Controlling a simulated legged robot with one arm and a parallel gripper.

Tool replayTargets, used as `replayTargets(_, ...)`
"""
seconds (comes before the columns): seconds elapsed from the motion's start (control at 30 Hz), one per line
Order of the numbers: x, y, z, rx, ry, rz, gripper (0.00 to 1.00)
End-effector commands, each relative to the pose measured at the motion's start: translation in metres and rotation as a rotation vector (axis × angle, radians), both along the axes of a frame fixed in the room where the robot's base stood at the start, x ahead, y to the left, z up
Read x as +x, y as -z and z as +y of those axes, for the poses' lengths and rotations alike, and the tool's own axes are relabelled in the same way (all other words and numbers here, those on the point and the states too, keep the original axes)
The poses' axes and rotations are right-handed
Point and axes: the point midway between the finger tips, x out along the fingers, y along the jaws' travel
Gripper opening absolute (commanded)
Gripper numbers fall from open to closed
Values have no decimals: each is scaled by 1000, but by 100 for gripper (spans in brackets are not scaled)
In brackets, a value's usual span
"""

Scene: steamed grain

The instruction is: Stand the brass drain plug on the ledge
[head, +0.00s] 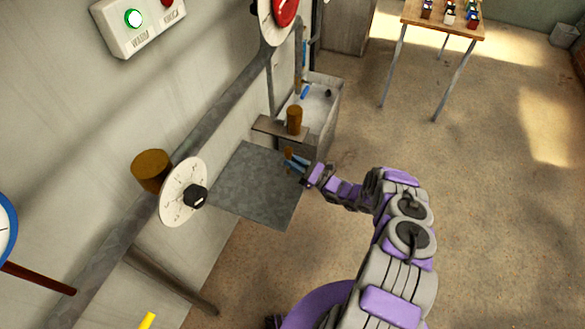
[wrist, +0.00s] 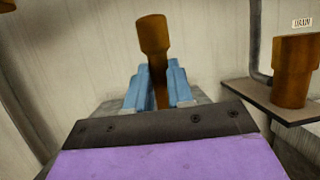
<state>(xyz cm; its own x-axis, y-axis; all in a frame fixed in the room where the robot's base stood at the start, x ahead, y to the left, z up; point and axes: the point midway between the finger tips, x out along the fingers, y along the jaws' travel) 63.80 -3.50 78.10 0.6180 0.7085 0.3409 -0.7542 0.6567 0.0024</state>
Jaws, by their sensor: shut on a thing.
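The brass drain plug (wrist: 153,36), brown with a wide head and narrower neck, stands up between the blue fingers of my gripper (wrist: 159,75) in the wrist view. It tilts slightly there, and its lower end is partly hidden. In the head view the plug (head: 288,152) shows small at the tips of my gripper (head: 296,161), just in front of and below the ledge (head: 266,126). In the wrist view the ledge (wrist: 247,92) is to the right of my gripper, apart from the plug.
A larger brown stepped cylinder (head: 294,120) stands on the ledge's right part; in the wrist view (wrist: 292,72) a DRAIN label (wrist: 302,23) is above it. A grey slab (head: 262,195) lies below my gripper. A white basin (head: 322,100) is behind. The ledge's left part is bare.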

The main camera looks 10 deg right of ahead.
Motion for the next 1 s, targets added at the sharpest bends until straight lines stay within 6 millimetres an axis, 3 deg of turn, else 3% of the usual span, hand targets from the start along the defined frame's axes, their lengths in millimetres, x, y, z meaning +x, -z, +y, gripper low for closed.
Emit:
replayTargets(0.2,12,1,0,1,2,-3,0)
replayTargets(0.47,10,35,0,2,0,-5,0)
replayTargets(0.77,10,35,0,1,-1,-2,0)
replayTargets(0.8,10,36,0,1,-1,-2,23)
replayTargets(1.0,10,36,0,1,0,-2,42)
